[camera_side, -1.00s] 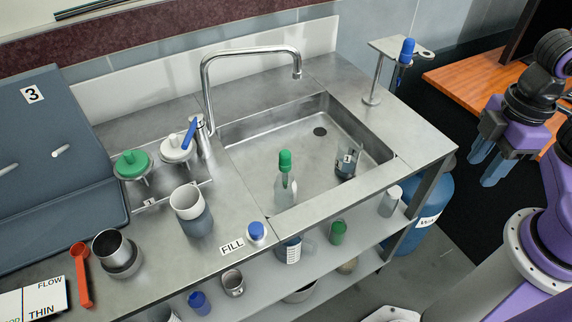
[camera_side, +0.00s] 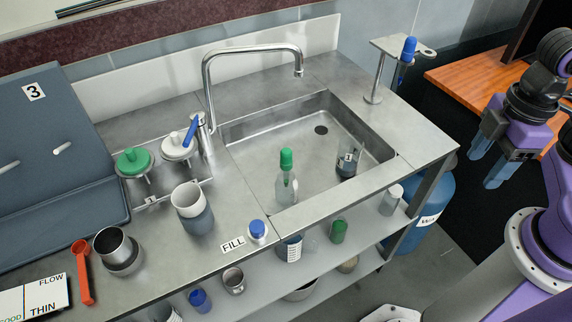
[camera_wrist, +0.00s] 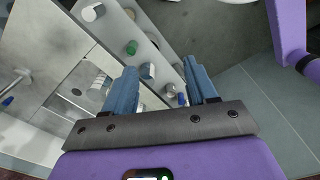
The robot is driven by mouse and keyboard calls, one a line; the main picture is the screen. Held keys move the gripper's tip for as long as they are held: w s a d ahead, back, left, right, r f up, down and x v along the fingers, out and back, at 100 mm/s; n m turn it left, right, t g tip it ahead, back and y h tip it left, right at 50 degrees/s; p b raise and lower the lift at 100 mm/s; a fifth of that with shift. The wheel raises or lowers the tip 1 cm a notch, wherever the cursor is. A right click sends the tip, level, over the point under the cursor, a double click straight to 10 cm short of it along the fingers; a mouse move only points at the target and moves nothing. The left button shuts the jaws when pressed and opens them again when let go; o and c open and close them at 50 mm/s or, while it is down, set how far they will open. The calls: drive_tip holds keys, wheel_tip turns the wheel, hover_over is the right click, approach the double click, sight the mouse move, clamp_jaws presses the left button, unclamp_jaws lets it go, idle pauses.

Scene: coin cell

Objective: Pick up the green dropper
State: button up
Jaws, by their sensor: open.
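The green dropper (camera_side: 287,160) shows as a green bulb-shaped top on a clear bottle (camera_side: 287,188). It stands upright in the front left part of the sink (camera_side: 310,160). My gripper (camera_side: 492,160) is at the right of the side view, out past the counter's right end and well away from the dropper. Its two blue fingers are apart with nothing between them. In the wrist view my gripper (camera_wrist: 161,74) is also open and empty, with the lower shelf behind its fingers. I cannot make out the green dropper clearly in the wrist view.
A dark-looking beaker (camera_side: 348,162) stands in the sink, right of the dropper. The faucet (camera_side: 250,52) arches over the sink's back. A metal stand (camera_side: 376,80) at the back right holds a blue-topped dropper (camera_side: 408,50). A blue-capped bottle (camera_side: 257,232) stands near the FILL label.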

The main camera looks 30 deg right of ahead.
drive_tip(key=n+t+h, duration=0.5)
drive_tip(key=n+t, duration=0.8)
drive_tip(key=n, duration=0.7)
approach(287, 169)
drive_tip(key=x, duration=1.3)
drive_tip(key=shift+w+d+f, duration=0.15)
drive_tip(key=shift+w+f, duration=0.05)
drive_tip(key=shift+f, duration=0.2)
drive_tip(key=c, duration=1)
